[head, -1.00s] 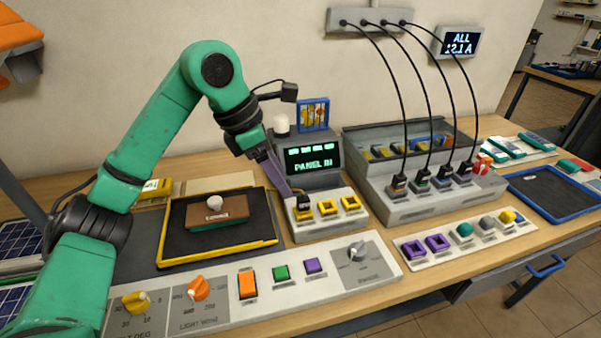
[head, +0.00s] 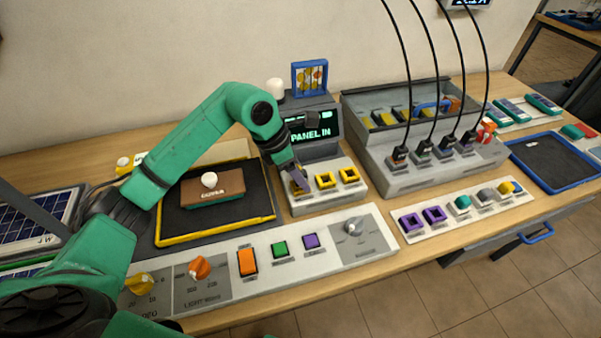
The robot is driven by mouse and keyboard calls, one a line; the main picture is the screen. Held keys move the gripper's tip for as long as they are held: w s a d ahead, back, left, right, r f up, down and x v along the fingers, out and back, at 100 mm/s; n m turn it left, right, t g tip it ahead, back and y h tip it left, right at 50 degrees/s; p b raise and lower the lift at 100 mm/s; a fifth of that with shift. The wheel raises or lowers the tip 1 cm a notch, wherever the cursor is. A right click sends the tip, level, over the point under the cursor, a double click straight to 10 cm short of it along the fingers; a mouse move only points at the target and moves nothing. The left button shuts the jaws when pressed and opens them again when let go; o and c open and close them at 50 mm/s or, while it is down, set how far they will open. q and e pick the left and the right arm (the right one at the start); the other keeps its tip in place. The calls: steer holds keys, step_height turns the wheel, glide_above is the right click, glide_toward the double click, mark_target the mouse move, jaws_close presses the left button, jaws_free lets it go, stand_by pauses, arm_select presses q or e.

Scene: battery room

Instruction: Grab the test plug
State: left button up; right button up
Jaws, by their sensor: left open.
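A small grey tester with a screen (head: 310,130) reading "PANEL IN" stands at the middle of the bench. Its front base has a row of yellow square sockets (head: 325,180). A small dark and yellow piece at that spot, perhaps the test plug, is mostly hidden by the fingers. I cannot tell whether they touch it. My right gripper is not in view.
A black tray with yellow rim (head: 225,234) holds a brown-topped block (head: 213,188) left of the tester. A grey charger unit (head: 385,179) with several black cables stands right. A control strip (head: 370,247) and a socket strip (head: 466,219) line the front edge.

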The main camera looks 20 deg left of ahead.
arm_select(q)
steer(key=shift+d+f, duration=0.2)
steer(key=shift+f, duration=0.05)
steer(key=shift+w+f, duration=0.1)
steer(key=shift+c, duration=0.3)
jaws_close()
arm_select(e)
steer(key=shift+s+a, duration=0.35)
